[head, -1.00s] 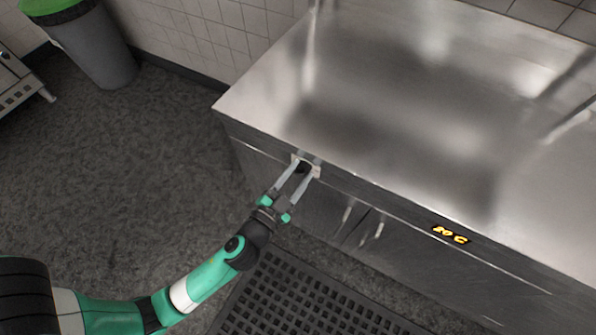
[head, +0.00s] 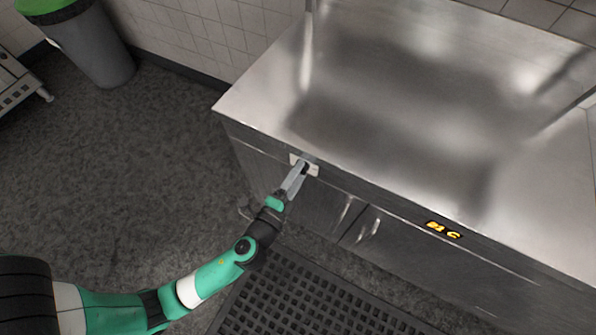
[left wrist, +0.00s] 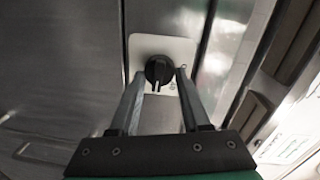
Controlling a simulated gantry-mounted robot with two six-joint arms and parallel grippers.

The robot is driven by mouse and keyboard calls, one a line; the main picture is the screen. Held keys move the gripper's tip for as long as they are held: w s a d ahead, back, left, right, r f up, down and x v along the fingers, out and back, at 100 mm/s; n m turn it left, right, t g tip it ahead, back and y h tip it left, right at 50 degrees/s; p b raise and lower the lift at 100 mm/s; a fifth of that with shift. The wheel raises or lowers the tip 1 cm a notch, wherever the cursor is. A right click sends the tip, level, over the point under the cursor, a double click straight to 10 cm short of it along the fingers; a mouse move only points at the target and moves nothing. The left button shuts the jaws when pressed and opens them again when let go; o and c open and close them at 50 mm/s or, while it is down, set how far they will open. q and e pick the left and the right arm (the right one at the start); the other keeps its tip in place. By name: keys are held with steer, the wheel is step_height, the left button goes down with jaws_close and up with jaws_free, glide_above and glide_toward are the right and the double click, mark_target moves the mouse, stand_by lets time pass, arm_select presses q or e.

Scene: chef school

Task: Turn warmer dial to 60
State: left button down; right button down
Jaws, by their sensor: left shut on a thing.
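The warmer dial (left wrist: 158,70) is a round black knob with a light pointer mark, on a white plate (left wrist: 148,48) on the steel front. In the head view the white plate (head: 313,171) shows near the left end of the warmer (head: 262,143), with the knob mostly hidden by my fingers. My left gripper (head: 303,169) is shut on the dial; in the left wrist view its fingers (left wrist: 160,73) stand on either side of the knob. The warmer's yellow display (head: 443,229) ends in C, but its digits are too blurred to read surely. My right gripper is not in view.
The warmer's steel top (head: 400,120) is bare. Cabinet handles (head: 360,222) stick out below the front edge, right of my gripper. A black perforated mat (head: 300,295) lies on the floor. A grey bin (head: 95,45) stands far left, away from the arm.

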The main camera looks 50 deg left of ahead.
arm_select(q)
steer(key=shift+m, duration=0.5)
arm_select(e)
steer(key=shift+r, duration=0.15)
arm_select(q)
steer(key=shift+c, duration=1.8)
jaws_free()
steer(key=shift+s+d, duration=0.1)
